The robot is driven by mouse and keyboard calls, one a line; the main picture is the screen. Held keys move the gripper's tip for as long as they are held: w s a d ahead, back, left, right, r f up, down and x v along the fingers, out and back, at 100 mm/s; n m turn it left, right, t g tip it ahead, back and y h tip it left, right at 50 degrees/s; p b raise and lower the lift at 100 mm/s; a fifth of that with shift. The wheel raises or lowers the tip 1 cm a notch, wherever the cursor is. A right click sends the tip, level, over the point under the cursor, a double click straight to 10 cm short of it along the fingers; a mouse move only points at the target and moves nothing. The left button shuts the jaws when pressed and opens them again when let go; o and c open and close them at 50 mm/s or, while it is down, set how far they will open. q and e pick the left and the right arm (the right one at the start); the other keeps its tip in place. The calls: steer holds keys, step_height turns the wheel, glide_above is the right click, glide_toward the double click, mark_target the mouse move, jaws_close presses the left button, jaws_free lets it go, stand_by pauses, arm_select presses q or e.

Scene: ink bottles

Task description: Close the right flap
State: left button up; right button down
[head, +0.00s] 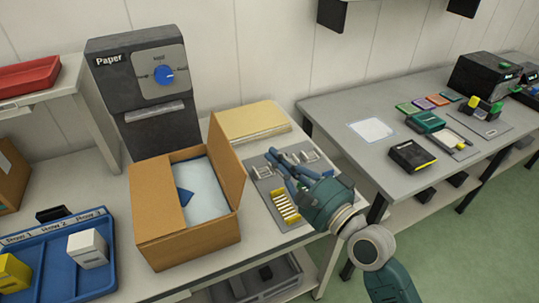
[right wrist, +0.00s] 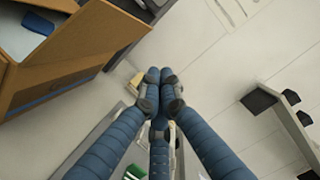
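The cardboard box (head: 190,240) stands on the white table in the head view. Its right flap (head: 226,160) stands upright along the right side. The left flap (head: 156,195) lies folded inward over the left part of the opening. Pale packing (head: 205,190) and a dark blue piece (head: 185,196) show inside. My right gripper (head: 280,164) is to the right of the right flap, apart from it. In the right wrist view its blue fingers (right wrist: 160,78) meet at the tips with nothing seen between them. The flap (right wrist: 80,45) shows there at upper left. My left gripper is not in view.
A grey tray with yellow strips (head: 282,206) lies under my right gripper. A paper stack (head: 252,122) is behind it. The Paper dispenser (head: 145,90) stands behind the box. A blue tray (head: 60,262) is at left. A second table (head: 350,105) stands at right.

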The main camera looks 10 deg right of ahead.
mark_target(223, 156)
steer(key=w+a+r+p, duration=0.1)
steer(key=w+a+p, duration=0.2)
steer(key=w+a, duration=0.2)
steer(key=a, duration=0.2)
steer(key=shift+w+a+r, duration=0.2)
steer(key=shift+a, duration=0.2)
